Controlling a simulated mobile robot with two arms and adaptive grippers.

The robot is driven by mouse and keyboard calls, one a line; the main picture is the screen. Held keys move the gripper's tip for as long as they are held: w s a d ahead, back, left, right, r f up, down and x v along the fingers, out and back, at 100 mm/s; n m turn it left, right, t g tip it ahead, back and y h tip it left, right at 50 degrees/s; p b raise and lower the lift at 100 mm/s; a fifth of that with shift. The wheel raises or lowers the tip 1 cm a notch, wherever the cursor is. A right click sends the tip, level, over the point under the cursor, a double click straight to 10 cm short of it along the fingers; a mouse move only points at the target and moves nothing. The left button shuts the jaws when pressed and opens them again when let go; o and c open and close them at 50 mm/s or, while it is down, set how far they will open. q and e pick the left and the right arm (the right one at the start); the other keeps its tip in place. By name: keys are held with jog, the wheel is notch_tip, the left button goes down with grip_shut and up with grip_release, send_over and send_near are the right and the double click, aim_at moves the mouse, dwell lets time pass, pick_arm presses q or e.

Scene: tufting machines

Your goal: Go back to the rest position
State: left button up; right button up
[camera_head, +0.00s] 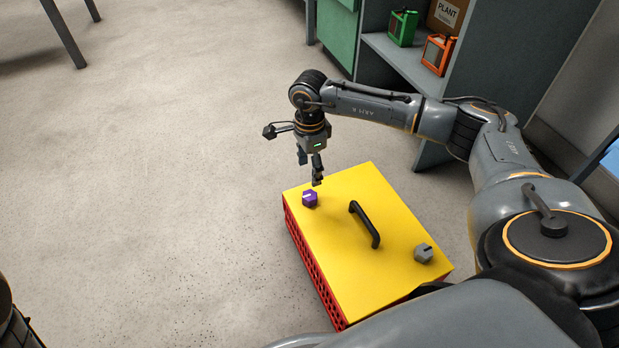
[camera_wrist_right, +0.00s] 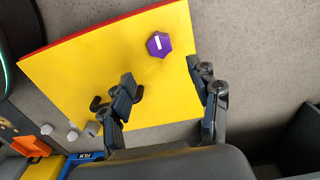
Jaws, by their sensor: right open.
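My right gripper (camera_head: 310,170) is open and empty above the far left part of a yellow-topped box (camera_head: 350,270). A purple hexagonal piece (camera_head: 309,199) with a white mark lies on the yellow top, just below the fingers. In the right wrist view the open fingers (camera_wrist_right: 165,95) stand apart, and the purple piece (camera_wrist_right: 158,45) shows beyond them, not between the tips. My left gripper is not in view.
The yellow top has a black handle (camera_head: 364,224) and a grey hexagonal piece (camera_head: 423,253) near its right corner. A grey shelf (camera_head: 400,58) with a green can (camera_head: 403,27) and an orange can (camera_head: 437,53) stands behind my right arm.

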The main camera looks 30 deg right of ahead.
jog(key=shift+r, duration=0.55)
